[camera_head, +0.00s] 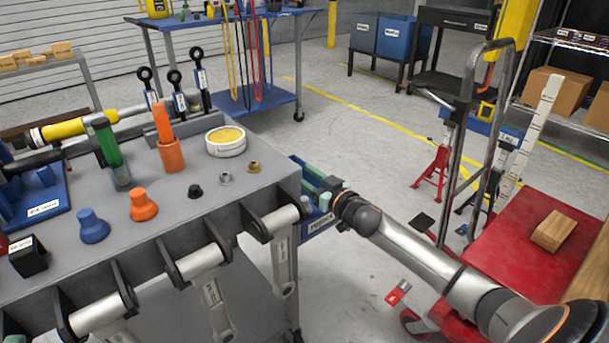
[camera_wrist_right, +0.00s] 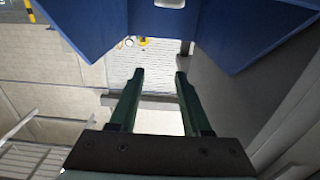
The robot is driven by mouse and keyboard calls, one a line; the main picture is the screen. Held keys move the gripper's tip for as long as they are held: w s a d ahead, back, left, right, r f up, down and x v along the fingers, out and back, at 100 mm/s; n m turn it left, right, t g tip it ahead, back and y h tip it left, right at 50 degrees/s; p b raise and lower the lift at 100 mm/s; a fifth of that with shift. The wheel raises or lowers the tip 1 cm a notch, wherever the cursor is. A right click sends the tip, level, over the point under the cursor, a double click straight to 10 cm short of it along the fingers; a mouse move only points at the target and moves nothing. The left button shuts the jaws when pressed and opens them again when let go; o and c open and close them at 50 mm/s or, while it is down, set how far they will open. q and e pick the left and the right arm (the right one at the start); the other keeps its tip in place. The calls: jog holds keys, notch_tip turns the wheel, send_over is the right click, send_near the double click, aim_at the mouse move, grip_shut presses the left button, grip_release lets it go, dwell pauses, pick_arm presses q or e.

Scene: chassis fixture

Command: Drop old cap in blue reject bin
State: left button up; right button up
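The blue reject bin (camera_head: 318,226) hangs at the right edge of the grey bench, partly hidden by my right arm and gripper. Its blue walls (camera_wrist_right: 90,25) fill the top of the right wrist view. My right gripper (camera_head: 308,174) is at the bin. In the right wrist view its two green fingers (camera_wrist_right: 160,74) stand apart with nothing between them. A small pale green piece (camera_head: 325,201) shows by the bin; I cannot tell whether it is the old cap. The bin's inside is mostly hidden. My left gripper is not in view.
The grey bench (camera_head: 210,205) holds a blue cap-like piece (camera_head: 93,226), an orange one (camera_head: 143,205), small black, silver and brass fittings, and a round yellow-topped tin (camera_head: 226,141). Metal links hang along its front. A red cart (camera_head: 510,235) stands at right.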

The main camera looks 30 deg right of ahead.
jog(key=shift+o, duration=1.1)
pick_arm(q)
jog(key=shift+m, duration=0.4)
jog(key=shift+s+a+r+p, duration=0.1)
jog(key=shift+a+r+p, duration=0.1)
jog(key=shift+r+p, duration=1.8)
pick_arm(e)
jog(key=s+d, duration=0.1)
jog(key=s, duration=1.1)
jog(key=shift+s, duration=0.25)
